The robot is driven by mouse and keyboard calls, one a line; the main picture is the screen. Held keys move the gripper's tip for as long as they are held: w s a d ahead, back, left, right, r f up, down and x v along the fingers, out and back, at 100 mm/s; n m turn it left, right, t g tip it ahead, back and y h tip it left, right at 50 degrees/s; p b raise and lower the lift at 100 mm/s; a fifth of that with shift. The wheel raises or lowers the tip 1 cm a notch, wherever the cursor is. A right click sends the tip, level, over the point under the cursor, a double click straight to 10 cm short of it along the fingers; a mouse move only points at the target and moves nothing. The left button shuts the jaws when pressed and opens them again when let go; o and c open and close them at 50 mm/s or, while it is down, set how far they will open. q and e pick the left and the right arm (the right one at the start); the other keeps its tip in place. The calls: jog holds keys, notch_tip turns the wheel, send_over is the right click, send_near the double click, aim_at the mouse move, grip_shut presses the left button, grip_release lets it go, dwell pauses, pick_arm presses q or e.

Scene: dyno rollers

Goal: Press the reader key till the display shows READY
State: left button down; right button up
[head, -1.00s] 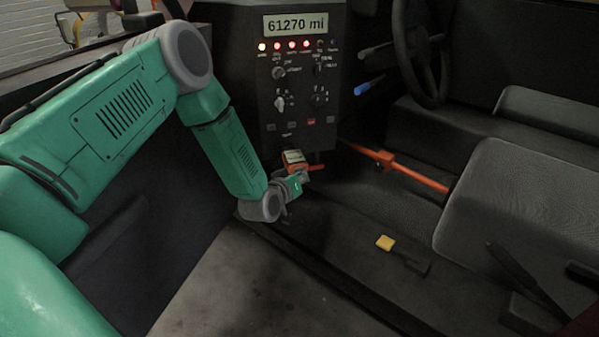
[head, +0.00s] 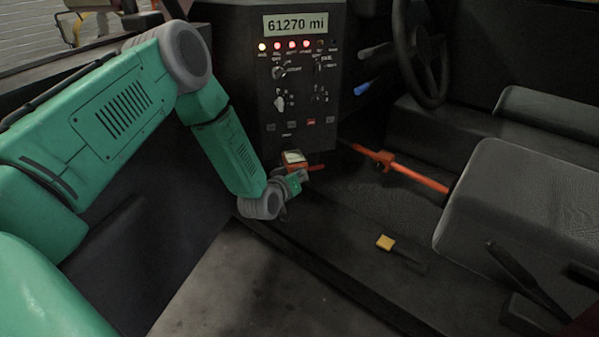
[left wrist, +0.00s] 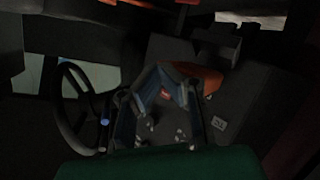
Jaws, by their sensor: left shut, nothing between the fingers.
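A small orange device with a pale screen (head: 294,157), seemingly the reader, sits just below the dark dashboard panel in the head view. Its screen text and its key are too small to make out. My left gripper (head: 292,183) is right below and in front of it, partly covering it. I cannot tell whether they touch. In the dark left wrist view, the fingers of my left gripper (left wrist: 168,75) come together at the tips, shut with nothing between them. The panel's display (head: 296,25) reads "61270 mi". My right gripper is not in view.
The panel (head: 300,100) carries a row of lit lamps, knobs and small switches. An orange bar (head: 410,172) runs from below the panel toward a grey seat (head: 515,200). A yellow-topped pedal (head: 386,243) lies on the floor. A steering wheel (head: 430,60) stands at the upper right.

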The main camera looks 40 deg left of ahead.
pick_arm(q)
jog(key=shift+d, duration=0.1)
jog(key=shift+s+d+p, duration=0.3)
jog(key=shift+s+d, duration=0.2)
jog(key=shift+s+d+p, duration=0.4)
jog(key=shift+s+d, duration=0.4)
jog(key=shift+d, duration=0.2)
jog(key=shift+s+d+p, duration=0.35)
jog(key=shift+s+d, duration=0.45)
jog(key=shift+d, duration=0.15)
